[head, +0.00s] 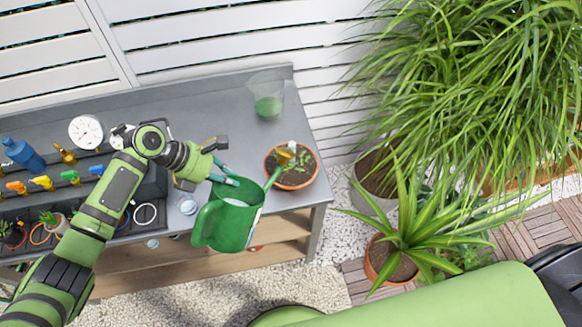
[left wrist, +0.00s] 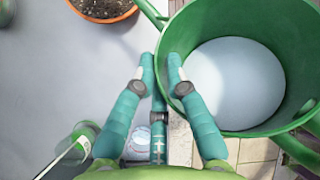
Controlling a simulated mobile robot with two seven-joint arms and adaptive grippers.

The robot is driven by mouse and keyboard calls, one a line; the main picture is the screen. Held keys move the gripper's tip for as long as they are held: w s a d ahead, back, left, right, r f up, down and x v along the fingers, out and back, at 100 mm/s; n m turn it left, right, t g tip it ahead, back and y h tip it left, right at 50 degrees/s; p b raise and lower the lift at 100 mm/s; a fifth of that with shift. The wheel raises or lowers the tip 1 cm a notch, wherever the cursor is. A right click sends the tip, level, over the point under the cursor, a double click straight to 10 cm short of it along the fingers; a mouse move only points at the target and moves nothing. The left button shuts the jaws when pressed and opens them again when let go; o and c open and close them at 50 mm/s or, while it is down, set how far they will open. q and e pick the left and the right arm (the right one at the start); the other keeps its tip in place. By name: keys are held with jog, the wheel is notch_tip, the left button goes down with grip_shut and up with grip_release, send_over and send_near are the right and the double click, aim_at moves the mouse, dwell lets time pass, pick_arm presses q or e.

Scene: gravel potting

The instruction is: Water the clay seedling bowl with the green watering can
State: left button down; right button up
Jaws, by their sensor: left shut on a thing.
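The green watering can (head: 229,226) is held near the bench's front edge, its spout reaching up and right. Its brass-coloured rose (head: 285,156) is over the clay seedling bowl (head: 299,183), which holds dark soil and small green seedlings. My left gripper (head: 226,176) is shut on the can's rim. The left wrist view shows both fingertips (left wrist: 161,72) at the can's wall (left wrist: 184,42), with a pale surface inside the can. Part of the bowl (left wrist: 104,14) shows at that view's top edge. I cannot tell whether water is flowing. My right gripper is not in view.
A clear cup with green contents (head: 267,96) stands behind the bowl on the grey bench (head: 225,105). A white dial (head: 85,133), a blue bottle (head: 23,154) and several small coloured items crowd the left side. Potted plants (head: 398,250) stand right of the bench.

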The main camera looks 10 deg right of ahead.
pick_arm(q)
notch_tip(320, 180, up, 3)
jog(key=m+t+h, duration=0.1)
jog(key=t+h, duration=0.1)
jog(key=h, duration=0.1)
jog(key=shift+r, duration=0.2)
jog(key=shift+r+m+t+h+b, duration=0.4)
jog(key=shift+r+t+h+b, duration=0.4)
jog(key=shift+h, duration=0.3)
jog(key=shift+w+r, duration=0.1)
jog(key=shift+r, duration=0.25)
jog(key=shift+d+f, duration=0.1)
jog(key=shift+d, duration=0.05)
